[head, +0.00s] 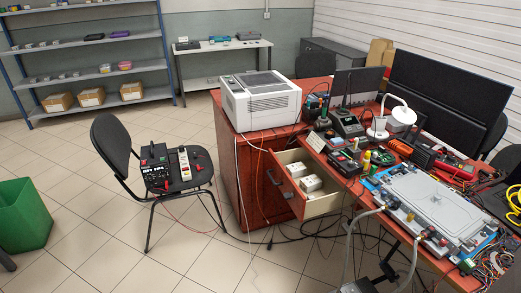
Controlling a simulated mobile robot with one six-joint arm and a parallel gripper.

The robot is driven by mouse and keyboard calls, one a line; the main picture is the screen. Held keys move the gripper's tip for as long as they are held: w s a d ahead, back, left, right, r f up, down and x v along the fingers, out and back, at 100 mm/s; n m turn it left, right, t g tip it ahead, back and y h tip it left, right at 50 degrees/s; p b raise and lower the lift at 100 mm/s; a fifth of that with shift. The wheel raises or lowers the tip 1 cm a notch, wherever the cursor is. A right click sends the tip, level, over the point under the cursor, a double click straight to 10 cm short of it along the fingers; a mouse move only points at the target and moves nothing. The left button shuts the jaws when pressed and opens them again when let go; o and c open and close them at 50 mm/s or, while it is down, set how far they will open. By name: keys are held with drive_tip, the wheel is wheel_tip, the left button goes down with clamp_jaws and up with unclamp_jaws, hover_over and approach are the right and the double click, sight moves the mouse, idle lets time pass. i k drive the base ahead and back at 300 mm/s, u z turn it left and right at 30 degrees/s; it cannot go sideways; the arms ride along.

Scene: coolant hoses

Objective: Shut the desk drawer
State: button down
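The desk drawer (311,190) is pulled open from the reddish-brown wooden desk (258,175), just under the desktop. Its front panel (284,185) faces left and carries a dark handle (272,178). White boxed items (310,183) lie inside the drawer. My gripper does not show in the head view.
A black chair (180,186) with electrical devices on its seat stands left of the desk. A green bin (22,215) is at the far left. Cables (290,237) hang and lie on the floor below the drawer. The tiled floor (110,235) between bin and chair is clear.

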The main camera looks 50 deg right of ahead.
sight(329, 198)
drive_tip(key=i, duration=0.85)
drive_tip(key=u, duration=0.05)
